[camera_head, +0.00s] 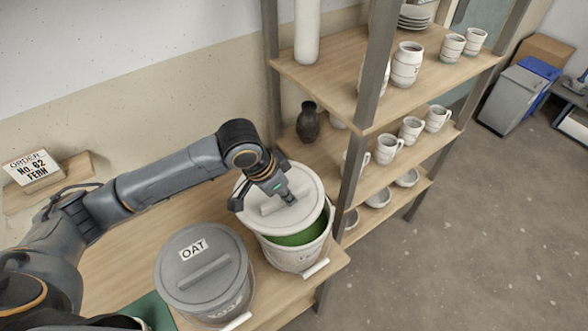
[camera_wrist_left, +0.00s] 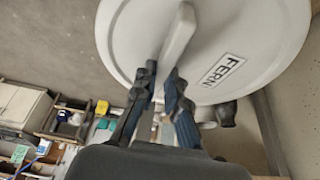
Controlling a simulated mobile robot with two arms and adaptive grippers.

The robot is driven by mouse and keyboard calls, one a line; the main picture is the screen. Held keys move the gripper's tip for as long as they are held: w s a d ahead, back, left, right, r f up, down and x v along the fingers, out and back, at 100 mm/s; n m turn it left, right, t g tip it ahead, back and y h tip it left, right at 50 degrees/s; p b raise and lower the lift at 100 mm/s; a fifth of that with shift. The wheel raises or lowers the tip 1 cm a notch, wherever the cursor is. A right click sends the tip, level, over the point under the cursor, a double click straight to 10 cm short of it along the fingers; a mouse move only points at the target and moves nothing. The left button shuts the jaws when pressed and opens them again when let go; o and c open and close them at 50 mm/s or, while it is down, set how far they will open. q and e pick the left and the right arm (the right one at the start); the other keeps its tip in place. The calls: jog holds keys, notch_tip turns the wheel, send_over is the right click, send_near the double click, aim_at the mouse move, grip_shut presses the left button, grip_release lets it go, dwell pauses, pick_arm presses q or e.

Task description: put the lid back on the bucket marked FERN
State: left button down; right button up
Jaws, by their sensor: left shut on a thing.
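My left gripper (camera_head: 283,198) is shut on the raised handle of a pale round lid (camera_head: 300,207). In the left wrist view the lid (camera_wrist_left: 265,35) carries a FERN label, and my fingers (camera_wrist_left: 163,75) are at its handle (camera_wrist_left: 178,32). The lid is above the white bucket (camera_head: 292,258) and covers the far part of its mouth. Green glaze (camera_head: 300,237) shows in the gap between lid and near rim, so the lid does not lie flush. Whether its far edge touches the rim is hidden. My right gripper is not in view.
A grey bucket with a closed lid marked OAT (camera_head: 205,262) stands close by at the left. A shelf post (camera_head: 352,185) rises just right of the white bucket. A dark vase (camera_head: 308,122) stands behind. An order card (camera_head: 33,168) reads No. 62 FERN.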

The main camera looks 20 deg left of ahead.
aim_at(294, 208)
pick_arm(q)
jog(key=m+p, duration=0.1)
jog(key=d+r+m+g+p, duration=0.1)
jog(key=p, duration=0.1)
jog(key=m+p, duration=0.2)
jog(key=shift+w+d+r+h, duration=0.2)
jog(key=shift+w+h, duration=0.05)
jog(key=shift+h, duration=0.15)
jog(key=shift+d+f+m+g+p, duration=0.1)
jog(key=shift+f+m+g+p, duration=0.2)
jog(key=shift+m+p, duration=0.3)
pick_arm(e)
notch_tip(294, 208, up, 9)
pick_arm(q)
jog(key=shift+f, duration=0.35)
notch_tip(294, 208, down, 4)
jog(key=b, duration=0.5)
jog(key=shift+f, duration=0.15)
jog(key=shift+f+b, duration=0.3)
jog(key=shift+f, duration=0.5)
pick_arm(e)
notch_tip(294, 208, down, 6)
pick_arm(q)
jog(key=shift+r+p, duration=0.1)
jog(key=shift+p, duration=0.35)
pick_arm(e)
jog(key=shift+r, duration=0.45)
